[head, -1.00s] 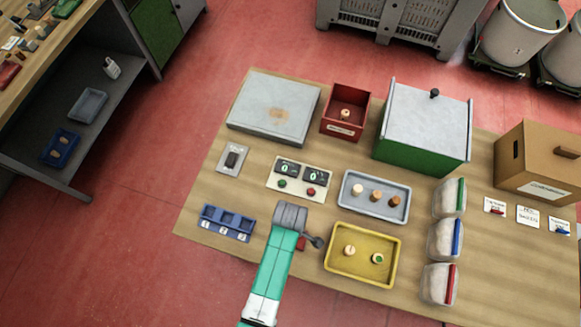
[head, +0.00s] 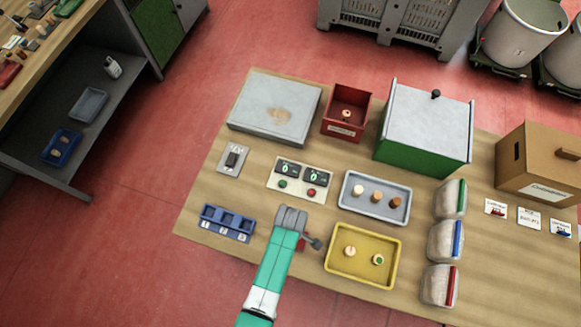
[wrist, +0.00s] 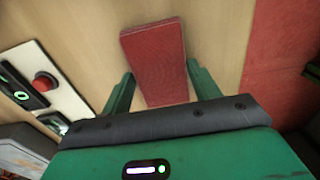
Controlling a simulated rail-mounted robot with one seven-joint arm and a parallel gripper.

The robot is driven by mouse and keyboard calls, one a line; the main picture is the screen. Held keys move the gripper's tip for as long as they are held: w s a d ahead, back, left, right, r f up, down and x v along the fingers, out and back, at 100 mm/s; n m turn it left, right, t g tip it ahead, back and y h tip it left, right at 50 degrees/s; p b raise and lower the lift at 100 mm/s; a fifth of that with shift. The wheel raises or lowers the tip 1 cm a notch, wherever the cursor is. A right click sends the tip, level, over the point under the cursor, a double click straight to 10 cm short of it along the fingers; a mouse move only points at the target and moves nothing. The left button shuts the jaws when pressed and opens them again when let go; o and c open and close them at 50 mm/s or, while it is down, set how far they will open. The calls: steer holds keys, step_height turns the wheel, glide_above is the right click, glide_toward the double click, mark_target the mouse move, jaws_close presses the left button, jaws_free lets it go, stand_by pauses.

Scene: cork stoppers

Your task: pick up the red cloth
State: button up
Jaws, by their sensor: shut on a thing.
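The red cloth (wrist: 155,55) is a folded, flat rectangular piece in the wrist view, lying between the two green fingers of my gripper (wrist: 158,78). The fingers are shut on its sides, and its far end reaches past the fingertips. In the head view only a small red part of the cloth (head: 301,245) shows, at the right side of my gripper (head: 291,220), near the front of the table. The rest is hidden by my arm. I cannot tell whether the cloth touches the table.
A yellow tray (head: 331,268) with two stoppers stands close to the right of my gripper. A blue three-slot rack (head: 226,223) is to the left. A panel with two displays and buttons (head: 297,181) lies just beyond. Bare wood separates these.

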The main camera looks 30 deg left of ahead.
steer(key=r, duration=0.3)
steer(key=shift+s+d+r, duration=0.1)
steer(key=shift+s+r, duration=0.1)
steer(key=shift+r, duration=0.15)
steer(key=s+d+r, duration=0.1)
steer(key=s+d, duration=0.3)
steer(key=s, duration=1.1)
steer(key=shift+r, duration=0.15)
